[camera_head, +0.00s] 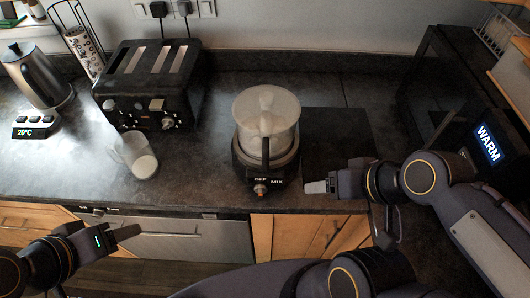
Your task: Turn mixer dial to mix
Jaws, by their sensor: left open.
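The mixer (265,130) stands near the counter's front edge, with a pale lidded jar on a dark base. Its small dial (260,189) is on the front of the base, with the label OFF above it and MIX to its right. I cannot tell clearly which way the dial points. My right gripper (318,187) is just right of the mixer base, level with the dial and apart from it; its jaw gap does not show. My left gripper (122,233) is open and empty at the lower left, in front of the counter and far from the mixer.
A black toaster (150,85) stands at the back left, with a glass (137,157) in front of it and a kettle (37,78) at far left. A dark oven showing WARM (487,141) stands at right. A flat dark panel (340,140) lies right of the mixer.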

